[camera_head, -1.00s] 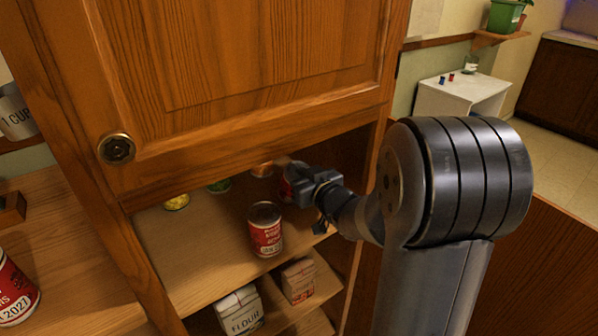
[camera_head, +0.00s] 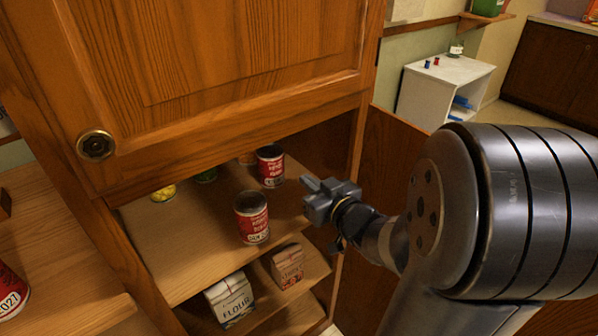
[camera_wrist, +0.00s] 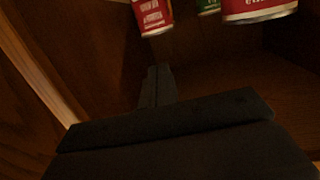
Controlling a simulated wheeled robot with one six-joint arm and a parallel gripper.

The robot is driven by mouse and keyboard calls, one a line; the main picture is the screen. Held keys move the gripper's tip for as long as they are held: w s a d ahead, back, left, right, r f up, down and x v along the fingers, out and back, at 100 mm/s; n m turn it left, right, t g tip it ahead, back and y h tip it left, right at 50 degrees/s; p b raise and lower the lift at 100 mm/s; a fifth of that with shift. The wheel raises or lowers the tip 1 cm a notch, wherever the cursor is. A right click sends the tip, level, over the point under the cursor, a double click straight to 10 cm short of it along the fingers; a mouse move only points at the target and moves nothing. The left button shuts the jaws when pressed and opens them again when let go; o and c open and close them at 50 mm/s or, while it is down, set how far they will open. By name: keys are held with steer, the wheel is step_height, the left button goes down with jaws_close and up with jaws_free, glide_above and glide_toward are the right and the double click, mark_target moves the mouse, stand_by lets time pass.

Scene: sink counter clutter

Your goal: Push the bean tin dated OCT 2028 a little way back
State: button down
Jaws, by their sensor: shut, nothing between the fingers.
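Two red-labelled tins stand upright on the upper shelf. One (camera_head: 270,166) is farther back on the right; the other (camera_head: 252,218) is nearer the front edge. Their dates are too small to read, so I cannot tell which is OCT 2028. My gripper (camera_head: 308,184) is shut and empty, right of the back tin and apart from it. In the wrist view my closed fingers (camera_wrist: 156,85) point toward a red tin (camera_wrist: 152,17) at top left and another (camera_wrist: 260,9) at top right, both cut off by the frame.
A green tin (camera_head: 206,175) and a yellow-topped tin (camera_head: 163,193) stand at the back left. Flour (camera_head: 231,299) and another paper packet (camera_head: 288,266) are on the shelf below. The cupboard door (camera_head: 220,80) hangs above. Another red tin (camera_head: 9,292) stands on the left counter.

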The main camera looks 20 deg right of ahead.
mark_target(267, 148)
steer(key=shift+s+d, duration=0.1)
steer(key=shift+s, duration=0.35)
steer(key=c, duration=2.2)
jaws_free()
steer(key=c, duration=1.8)
jaws_free()
steer(key=shift+w, duration=0.3)
steer(key=shift+c, duration=0.2)
steer(key=o, duration=1.2)
steer(key=w+f, duration=0.1)
steer(key=w, duration=0.2)
steer(key=w+a+f+y, duration=0.1)
steer(key=w, duration=0.2)
steer(key=w+f+n+y+b, duration=0.1)
steer(key=w, duration=0.3)
steer(key=shift+a+f+t, duration=0.1)
steer(key=shift+a+t, duration=0.15)
steer(key=shift+t, duration=0.15)
steer(key=o, duration=0.4)
steer(key=shift+w+a+f+y, duration=0.1)
steer(key=shift+w+f+y, duration=0.05)
steer(key=shift+w+y, duration=0.2)
steer(key=shift+o, duration=0.2)
steer(key=shift+w, duration=0.1)
steer(key=x, duration=1)
steer(key=shift+w+p, duration=0.3)
steer(key=shift+w, duration=0.05)
